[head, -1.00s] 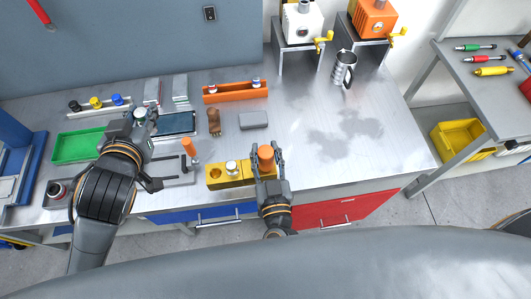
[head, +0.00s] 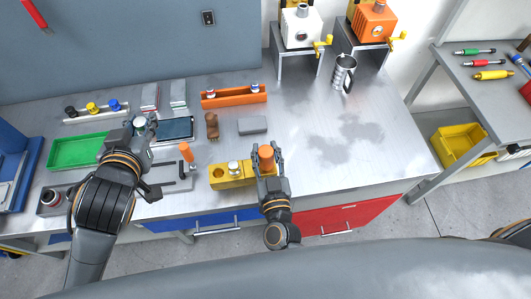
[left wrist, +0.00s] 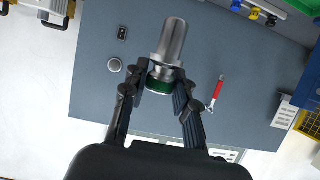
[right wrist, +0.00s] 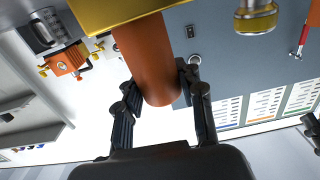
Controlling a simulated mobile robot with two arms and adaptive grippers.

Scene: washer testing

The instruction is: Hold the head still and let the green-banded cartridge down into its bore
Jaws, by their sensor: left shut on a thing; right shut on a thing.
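The green-banded cartridge (left wrist: 171,45), a silver cylinder with a dark green band near the fingers, is gripped in my left gripper (left wrist: 158,88). In the head view the cartridge (head: 139,121) shows only its round silver end above the left gripper (head: 147,128), near the green tray. The yellow head block (head: 229,183) lies near the bench's front edge, with a silver knob (head: 233,167) on top and a dark round spot near its left end. My right gripper (head: 268,163) is shut on an orange cylinder (right wrist: 150,65) at the block's right end. The cartridge is apart from the block.
A dark fixture with an orange post (head: 186,151) stands between my left gripper and the yellow block. A green tray (head: 62,152), a dark tablet (head: 177,129), a brown object (head: 212,126) and a grey box (head: 252,124) lie around.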

